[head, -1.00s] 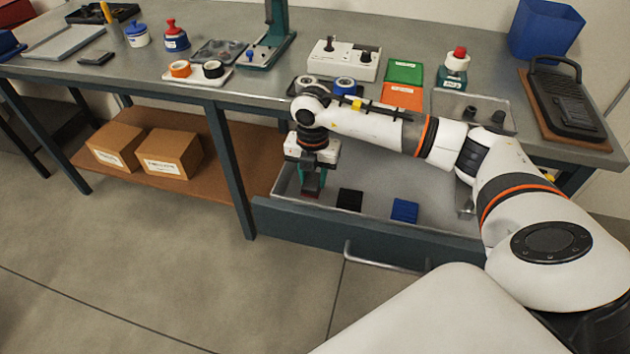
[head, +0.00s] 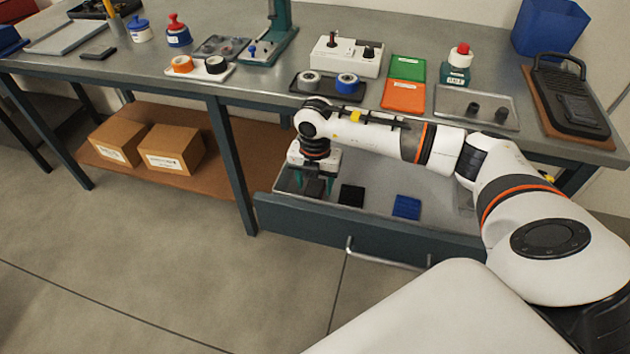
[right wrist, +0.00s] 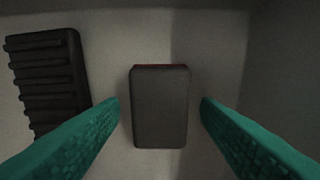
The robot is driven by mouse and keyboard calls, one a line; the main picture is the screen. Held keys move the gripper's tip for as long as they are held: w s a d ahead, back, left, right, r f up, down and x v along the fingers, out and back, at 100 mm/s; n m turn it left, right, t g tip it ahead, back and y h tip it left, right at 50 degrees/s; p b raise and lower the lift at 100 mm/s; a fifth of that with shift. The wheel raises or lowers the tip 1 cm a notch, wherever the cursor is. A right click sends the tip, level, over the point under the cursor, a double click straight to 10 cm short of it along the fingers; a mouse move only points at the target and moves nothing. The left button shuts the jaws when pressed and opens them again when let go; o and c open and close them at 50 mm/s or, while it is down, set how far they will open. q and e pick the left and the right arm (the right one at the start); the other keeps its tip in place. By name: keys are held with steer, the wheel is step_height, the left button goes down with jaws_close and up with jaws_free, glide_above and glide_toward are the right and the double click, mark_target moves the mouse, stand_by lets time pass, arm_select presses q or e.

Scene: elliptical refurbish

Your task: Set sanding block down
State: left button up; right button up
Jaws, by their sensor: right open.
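The sanding block is a dark grey block with a red edge, lying in the open drawer (head: 300,216) at its left end. It shows in the right wrist view (right wrist: 160,106) midway between my right gripper's teal fingers (right wrist: 160,108). There is a visible gap on both sides, so the fingers stand around it without touching. In the head view my right gripper (head: 314,184) reaches down into the drawer and partly hides the block. My left gripper is not in view.
A ribbed black block (right wrist: 48,80) lies close to the left finger; a black block (head: 351,195) and a blue block (head: 406,207) lie to the right in the drawer. The bench above holds a tape tray, a white control box (head: 346,57) and a metal tray (head: 477,106).

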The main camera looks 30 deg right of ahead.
mark_target(315, 186)
step_height(315, 186, up, 12)
steer(key=shift+r, duration=0.15)
stand_by(0.3)
